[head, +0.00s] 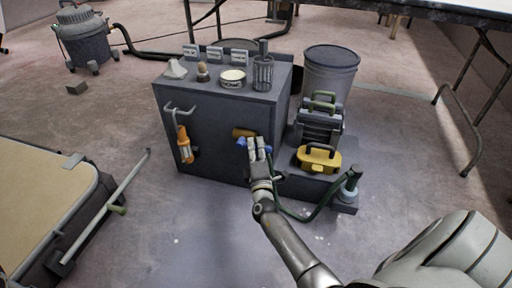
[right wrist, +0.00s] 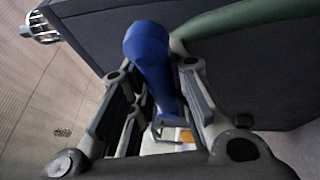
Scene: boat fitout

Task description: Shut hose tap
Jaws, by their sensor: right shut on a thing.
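The hose tap has a blue lever (head: 241,143) and a brass-coloured body (head: 243,132) on the front of the dark grey cabinet (head: 215,130). My right gripper (head: 257,146) is at the tap, shut on the blue lever. In the right wrist view the blue lever (right wrist: 150,55) lies between the two fingers of the gripper (right wrist: 155,85). A green hose (head: 310,216) runs along the floor to the right of the gripper; it also shows in the right wrist view (right wrist: 245,20). The gripper hides part of the tap. My left gripper is out of view.
An orange lamp (head: 184,145) hangs from a hook on the cabinet front. A yellow case (head: 318,159) and a dark toolbox (head: 320,128) stand to the right. Small items, including a tin (head: 232,78), stand on top. Floor in front is mostly clear.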

